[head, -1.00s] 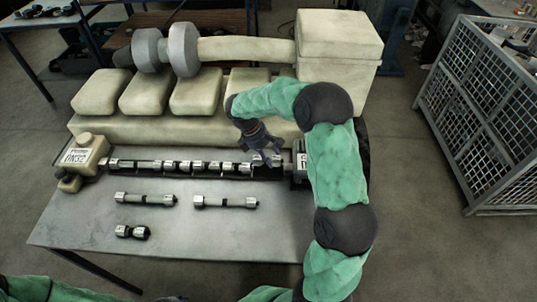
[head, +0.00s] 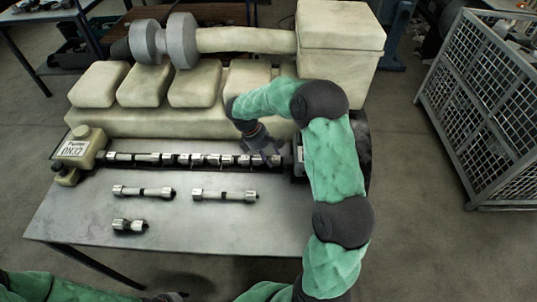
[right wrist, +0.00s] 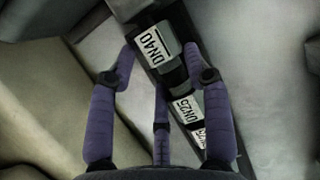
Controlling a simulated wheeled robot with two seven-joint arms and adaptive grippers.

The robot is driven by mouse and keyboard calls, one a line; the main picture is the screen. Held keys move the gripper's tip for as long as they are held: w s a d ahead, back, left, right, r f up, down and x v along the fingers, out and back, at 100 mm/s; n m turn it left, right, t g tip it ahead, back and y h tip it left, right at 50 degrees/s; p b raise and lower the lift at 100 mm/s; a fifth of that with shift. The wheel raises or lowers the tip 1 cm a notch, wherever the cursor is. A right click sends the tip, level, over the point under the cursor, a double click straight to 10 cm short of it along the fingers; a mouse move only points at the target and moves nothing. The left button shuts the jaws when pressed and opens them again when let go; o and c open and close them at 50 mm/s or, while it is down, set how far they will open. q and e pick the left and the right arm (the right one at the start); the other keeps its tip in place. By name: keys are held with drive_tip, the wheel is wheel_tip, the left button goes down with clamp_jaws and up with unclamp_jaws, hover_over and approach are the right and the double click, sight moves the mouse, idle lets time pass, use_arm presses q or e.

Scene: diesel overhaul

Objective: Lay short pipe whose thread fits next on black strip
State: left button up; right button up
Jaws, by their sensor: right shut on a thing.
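The black strip (head: 120,163) runs along the back of the table and carries a row of short pipes (head: 168,158) end to end. My right gripper (head: 262,150) is over the right end of this row. It is shut on a short pipe there; the fingers hide most of that pipe in the head view. In the right wrist view my right gripper (right wrist: 165,70) has its fingers around a dark pipe with a white DN40 label (right wrist: 154,45). A piece labelled DN25 (right wrist: 187,106) lies in line beside it. Threads are too small to read.
Two longer loose pipes (head: 143,191) (head: 224,195) and a short one (head: 130,226) lie on the grey table (head: 200,245). A cream block with a label (head: 80,150) stands at the strip's left end. The cream engine body (head: 140,122) rises behind. The table front is clear.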

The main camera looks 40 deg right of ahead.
drive_tip(key=shift+f, duration=0.1)
idle(0.7)
drive_tip(key=o, duration=1.4)
drive_tip(key=shift+o, duration=0.2)
drive_tip(key=v, duration=1.2)
